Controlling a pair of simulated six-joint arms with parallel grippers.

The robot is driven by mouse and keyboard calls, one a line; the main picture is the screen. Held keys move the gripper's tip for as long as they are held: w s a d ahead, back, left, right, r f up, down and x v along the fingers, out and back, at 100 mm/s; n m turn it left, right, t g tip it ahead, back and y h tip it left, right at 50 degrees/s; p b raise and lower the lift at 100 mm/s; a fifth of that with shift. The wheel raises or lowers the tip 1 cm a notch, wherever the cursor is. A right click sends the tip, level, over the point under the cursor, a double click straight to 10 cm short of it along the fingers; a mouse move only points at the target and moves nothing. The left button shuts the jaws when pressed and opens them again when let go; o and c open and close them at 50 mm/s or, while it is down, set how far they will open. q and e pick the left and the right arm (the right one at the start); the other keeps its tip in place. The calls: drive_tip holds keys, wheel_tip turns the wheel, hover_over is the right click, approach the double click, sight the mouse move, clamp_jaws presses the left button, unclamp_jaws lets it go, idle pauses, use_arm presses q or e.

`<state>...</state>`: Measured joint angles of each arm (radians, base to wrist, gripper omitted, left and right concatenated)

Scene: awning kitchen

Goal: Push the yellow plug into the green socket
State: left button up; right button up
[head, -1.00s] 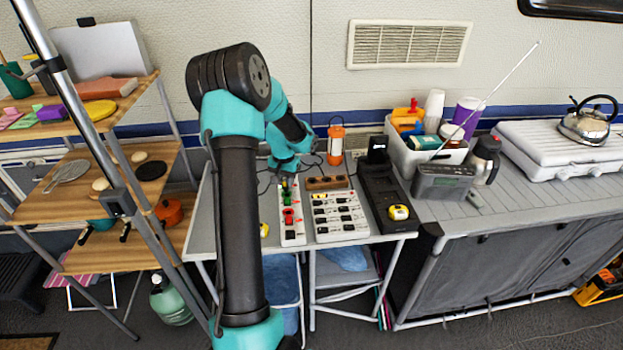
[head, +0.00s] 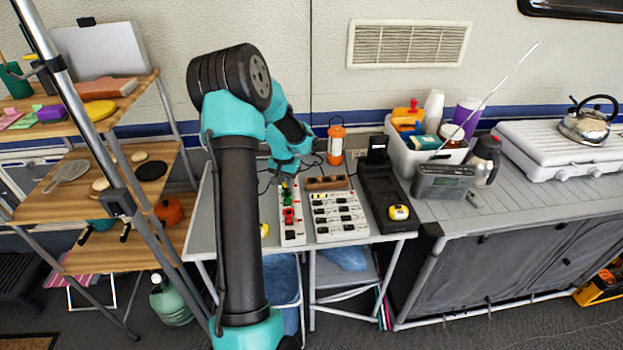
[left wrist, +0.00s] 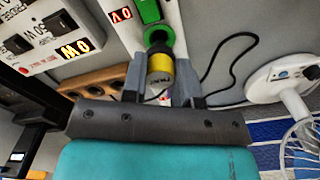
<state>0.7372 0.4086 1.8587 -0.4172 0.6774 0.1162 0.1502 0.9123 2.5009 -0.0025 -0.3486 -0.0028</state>
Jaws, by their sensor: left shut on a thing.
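My left gripper (left wrist: 160,85) is shut on the yellow plug (left wrist: 160,70), with one finger on each side of it. The plug has a yellow band and a dark front end that points at the green socket (left wrist: 153,33) on the white power strip. The plug's front is at the socket's mouth, lined up with it or close to it; I cannot tell how deep it sits. In the head view the left gripper (head: 285,178) is over the far end of the white strip (head: 292,232), and the plug is mostly hidden. My right gripper is not in view.
A larger white panel of switches (head: 338,216) stands right of the strip, with a brown wooden socket block (head: 327,183) behind it. An orange lantern (head: 336,145) stands at the back. A black cable (left wrist: 232,60) curves beside the plug.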

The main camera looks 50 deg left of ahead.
use_arm(q)
drive_tip(key=shift+f, duration=1.55)
idle(1.4)
drive_tip(key=o, duration=1.2)
drive_tip(key=shift+o, duration=0.2)
drive_tip(key=shift+r, duration=0.15)
drive_tip(key=shift+r, duration=3.4)
